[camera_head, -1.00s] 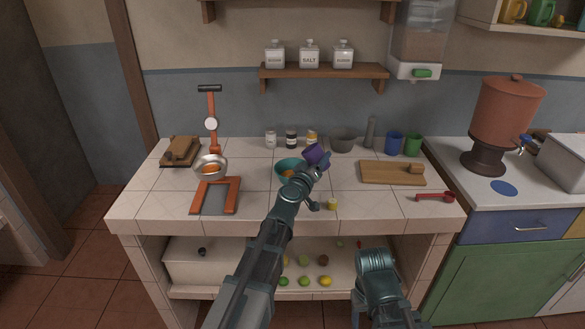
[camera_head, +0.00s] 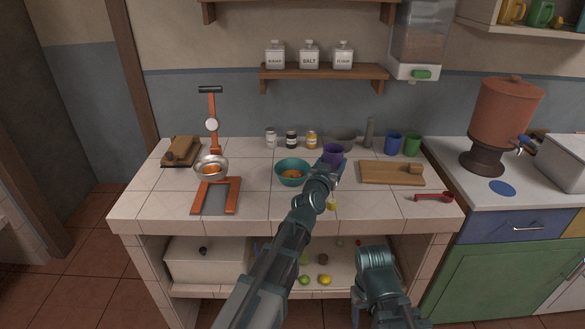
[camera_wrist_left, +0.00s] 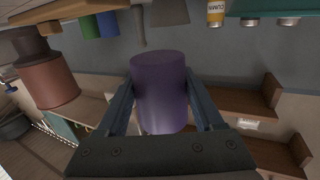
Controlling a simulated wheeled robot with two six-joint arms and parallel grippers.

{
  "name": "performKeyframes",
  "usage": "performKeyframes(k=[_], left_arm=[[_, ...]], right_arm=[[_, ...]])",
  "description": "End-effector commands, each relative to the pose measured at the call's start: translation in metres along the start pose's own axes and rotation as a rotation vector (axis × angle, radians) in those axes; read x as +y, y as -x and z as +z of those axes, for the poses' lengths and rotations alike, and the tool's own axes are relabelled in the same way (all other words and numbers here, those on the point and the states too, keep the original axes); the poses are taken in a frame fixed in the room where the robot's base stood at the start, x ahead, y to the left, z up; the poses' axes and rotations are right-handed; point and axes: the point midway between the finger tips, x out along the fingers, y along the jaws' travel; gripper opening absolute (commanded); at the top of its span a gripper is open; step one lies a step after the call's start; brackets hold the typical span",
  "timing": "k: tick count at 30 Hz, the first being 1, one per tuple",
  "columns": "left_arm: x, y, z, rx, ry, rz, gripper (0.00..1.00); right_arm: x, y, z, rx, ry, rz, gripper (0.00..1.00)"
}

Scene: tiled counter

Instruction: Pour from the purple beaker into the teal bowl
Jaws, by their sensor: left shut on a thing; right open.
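The purple beaker (camera_head: 333,153) is upright in the head view, just right of the teal bowl and apart from it. My left gripper (camera_head: 331,168) is shut on the purple beaker, and the wrist view shows the beaker (camera_wrist_left: 160,92) between its two fingers (camera_wrist_left: 162,108). The teal bowl (camera_head: 279,172) stands on the tiled counter with orange contents inside. The inside of the beaker is hidden. My right gripper (camera_head: 372,322) is low in front of the counter, mostly cut off by the bottom edge, apart from everything.
A cutting board (camera_head: 385,174) lies right of the beaker. A grey bowl (camera_head: 345,136), a blue cup (camera_head: 393,143) and several jars stand at the back. A scale with a metal pan (camera_head: 211,163) stands left.

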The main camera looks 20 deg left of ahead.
Motion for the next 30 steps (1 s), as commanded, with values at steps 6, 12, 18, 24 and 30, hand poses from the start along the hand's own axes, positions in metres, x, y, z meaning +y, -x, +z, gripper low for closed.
performKeyframes(k=[6,12,18,24,30], left_arm=[[-0.001,0.001,-0.025,0.000,0.001,0.000,0.00],[-0.001,0.002,-0.044,0.000,0.001,0.000,0.00],[-0.001,0.002,-0.046,0.000,0.001,0.000,0.00],[-0.001,0.002,-0.045,0.000,0.001,0.000,0.00],[-0.001,0.002,-0.045,0.000,0.001,0.000,0.00]], right_arm=[[0.002,0.025,0.002,0.000,0.000,0.000,0.58],[0.004,0.043,0.003,0.000,0.000,0.000,0.58],[0.004,0.046,0.003,0.000,0.000,0.000,0.58],[0.004,0.045,0.003,0.000,0.000,0.000,0.58],[0.004,0.045,0.003,0.000,-0.001,0.000,0.58]])
